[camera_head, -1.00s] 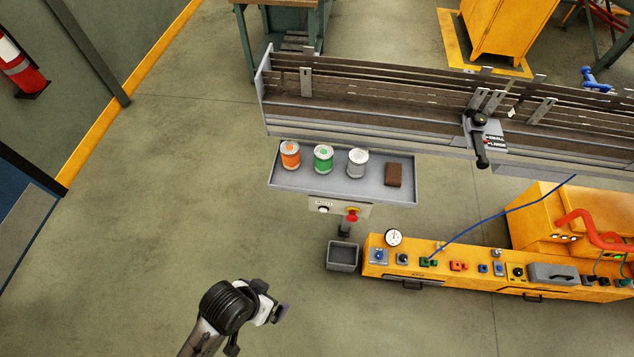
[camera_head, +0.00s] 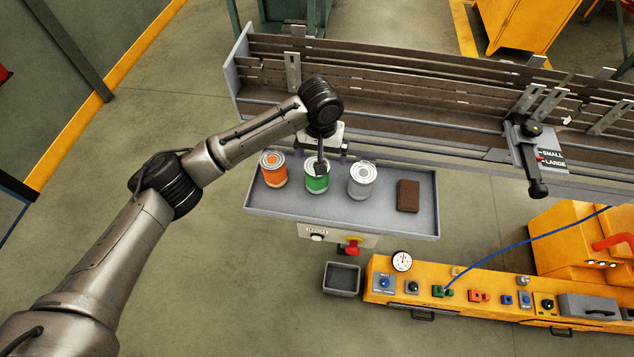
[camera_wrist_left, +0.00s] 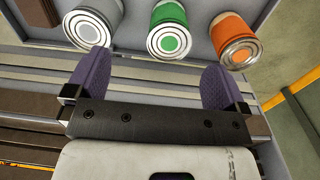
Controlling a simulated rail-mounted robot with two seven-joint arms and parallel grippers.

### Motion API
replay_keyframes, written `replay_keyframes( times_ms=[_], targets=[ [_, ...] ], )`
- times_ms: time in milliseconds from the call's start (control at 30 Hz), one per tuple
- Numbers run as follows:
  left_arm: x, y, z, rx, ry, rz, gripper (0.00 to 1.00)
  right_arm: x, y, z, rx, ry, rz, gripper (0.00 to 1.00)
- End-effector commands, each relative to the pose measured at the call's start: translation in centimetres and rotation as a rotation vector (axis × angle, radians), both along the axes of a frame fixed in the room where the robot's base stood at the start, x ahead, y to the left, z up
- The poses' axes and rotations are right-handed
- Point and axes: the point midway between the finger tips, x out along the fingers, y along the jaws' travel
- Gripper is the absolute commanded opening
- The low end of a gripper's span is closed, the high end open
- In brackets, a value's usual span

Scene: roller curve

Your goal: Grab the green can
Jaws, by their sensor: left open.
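The green can (camera_head: 317,180) stands upright on the grey tray, between the orange can and the white can. My left gripper (camera_head: 333,150) is over the back edge of the tray, just behind the green can, and hides part of its top. In the left wrist view the green can (camera_wrist_left: 175,38) lies beyond the two purple fingers, centred between them. The fingers (camera_wrist_left: 155,88) are wide apart with nothing between them. The can appears apart from both fingers. My right gripper is in no view.
The orange can (camera_head: 273,169) stands left of the green one, the white can (camera_head: 362,181) right. A brown block (camera_head: 408,196) lies at the right of the tray (camera_head: 300,207). The roller conveyor (camera_head: 430,90) runs behind. A yellow control panel (camera_head: 480,297) stands in front on the right.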

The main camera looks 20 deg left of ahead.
Motion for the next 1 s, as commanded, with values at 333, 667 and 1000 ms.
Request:
replay_keyframes(
  times_ms=[333,667,1000],
  targets=[
    [2.4,2.6,0.9,0.033,0.009,0.128,1.0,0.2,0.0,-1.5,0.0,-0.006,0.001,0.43],
    [2.5,2.6,-4.4,0.033,0.01,0.128,1.0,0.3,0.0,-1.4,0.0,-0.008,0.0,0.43],
    [2.5,2.5,-6.5,0.033,0.007,0.128,1.0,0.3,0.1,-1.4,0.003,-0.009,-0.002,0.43]
  ],
)
